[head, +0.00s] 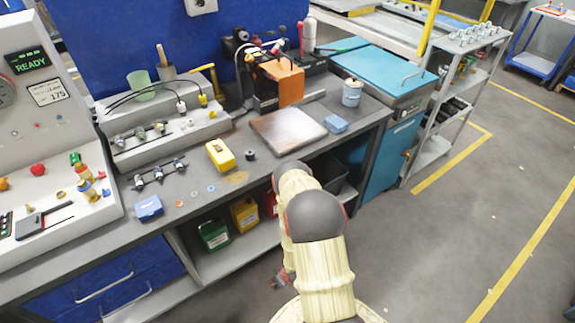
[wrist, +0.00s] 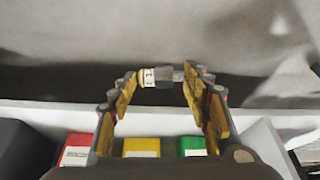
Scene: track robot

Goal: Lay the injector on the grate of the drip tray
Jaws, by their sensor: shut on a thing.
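In the wrist view my gripper (wrist: 160,77) is shut on the injector (wrist: 157,76), a small dark grey cylinder with a white marked band, lying crosswise between the yellow-padded fingertips. In the head view my arm hides the injector, and the gripper is mostly hidden too. A shallow square tray (head: 288,129) with a brown-grey top and pale rim lies on the bench; it looks like the drip tray, but I cannot make out grate bars. My arm stands in front of the bench, with the gripper apart from this tray.
Green (head: 214,234) and yellow (head: 244,213) boxes sit on the shelf below the bench edge.

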